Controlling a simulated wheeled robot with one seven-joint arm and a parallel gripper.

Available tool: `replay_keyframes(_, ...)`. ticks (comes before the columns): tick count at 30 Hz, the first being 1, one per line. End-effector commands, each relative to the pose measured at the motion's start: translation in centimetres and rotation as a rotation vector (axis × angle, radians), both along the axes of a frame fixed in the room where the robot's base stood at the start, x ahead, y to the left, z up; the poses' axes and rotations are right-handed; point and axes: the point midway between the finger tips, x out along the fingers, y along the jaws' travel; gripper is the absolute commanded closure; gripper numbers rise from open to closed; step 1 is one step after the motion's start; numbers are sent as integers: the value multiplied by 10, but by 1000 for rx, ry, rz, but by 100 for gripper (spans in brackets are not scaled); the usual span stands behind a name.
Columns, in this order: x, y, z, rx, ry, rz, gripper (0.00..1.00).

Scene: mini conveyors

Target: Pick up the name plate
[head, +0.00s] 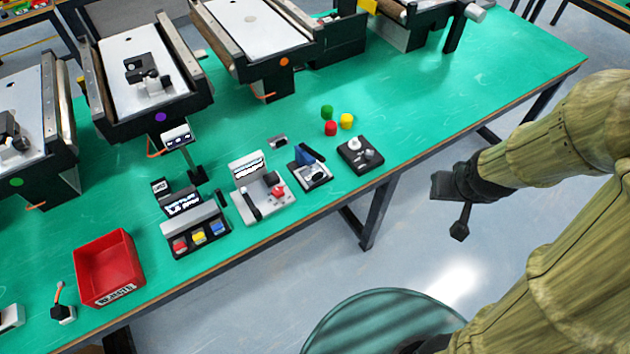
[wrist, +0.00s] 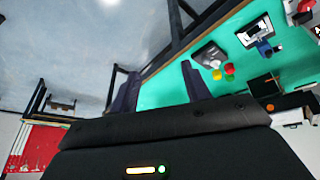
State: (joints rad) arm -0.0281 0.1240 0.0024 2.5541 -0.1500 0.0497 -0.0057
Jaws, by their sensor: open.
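A small grey plate with a dark face (head: 278,141) lies flat on the green table, behind the small fixtures; it looks like the name plate, but its marking is too small to read. My gripper (head: 447,210) is at the right in the head view, in the air beyond the table's front edge and well apart from the plate. In the wrist view its two fingers (wrist: 158,75) are spread with nothing between them. I cannot make out the plate in the wrist view.
The green table (head: 430,120) holds a red bin (head: 109,268), a three-button panel (head: 197,240), a display fixture (head: 262,194), a black fixture (head: 360,155) and red, yellow and green cylinders (head: 346,121). Mini conveyors (head: 140,70) line the back. The table's right part is clear.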

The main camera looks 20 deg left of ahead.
Motion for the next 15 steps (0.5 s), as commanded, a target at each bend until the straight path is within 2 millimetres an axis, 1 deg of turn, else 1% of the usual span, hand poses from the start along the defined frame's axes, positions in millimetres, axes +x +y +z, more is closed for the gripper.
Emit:
replay_keyframes(1, 12, 7, -36, -4, -40, 55, 53)
replay_keyframes(3, 30, 20, -62, -1, -111, 141, 53)
replay_keyframes(5, 44, 34, -83, 13, -173, 214, 53)
replay_keyframes(6, 52, 44, -96, 25, -212, 264, 53)
replay_keyframes(8, 61, 61, -116, 53, -271, 339, 53)
replay_keyframes(9, 66, 73, -130, 76, -309, 387, 53)
replay_keyframes(11, 71, 92, -149, 118, -365, 459, 53)
replay_keyframes(12, 73, 106, -161, 152, -401, 505, 53)
replay_keyframes(15, 72, 139, -189, 250, -486, 612, 53)
